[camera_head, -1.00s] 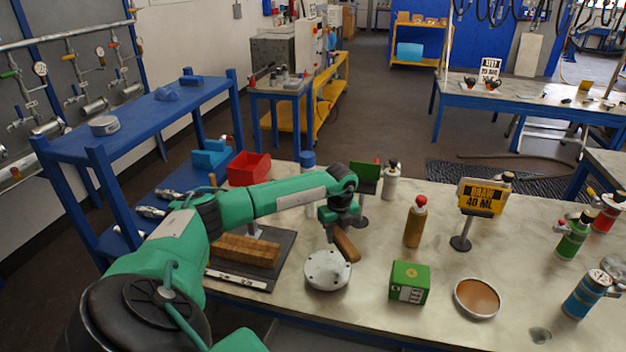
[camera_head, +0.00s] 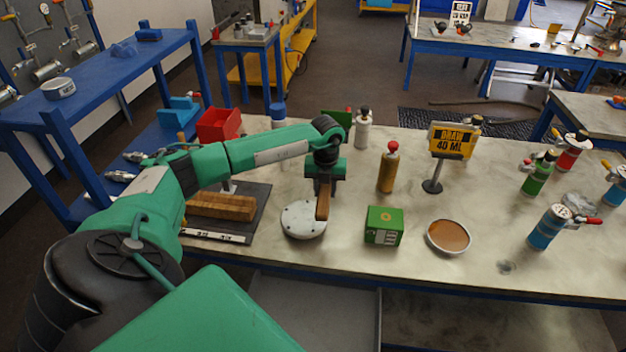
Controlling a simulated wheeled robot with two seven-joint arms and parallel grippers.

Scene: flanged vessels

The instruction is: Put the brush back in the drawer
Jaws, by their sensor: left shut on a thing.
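The brush, of which a brown wooden bar (camera_head: 322,205) shows, hangs from my left gripper (camera_head: 324,184). The gripper is shut on it, above the bench and just over the right edge of a round pale flanged disc (camera_head: 301,221). The fingertips are partly hidden by the gripper body and the brush. An open grey drawer (camera_head: 315,311) juts out below the bench's front edge, and its inside looks empty where it shows. My right gripper is out of view.
A green box (camera_head: 384,225) stands right of the disc, with a shallow brown dish (camera_head: 448,237) beyond it. A wooden block (camera_head: 221,205) lies on a dark plate at left. A brown bottle (camera_head: 388,168) and the yellow DRAW 40 ML sign (camera_head: 452,141) stand behind.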

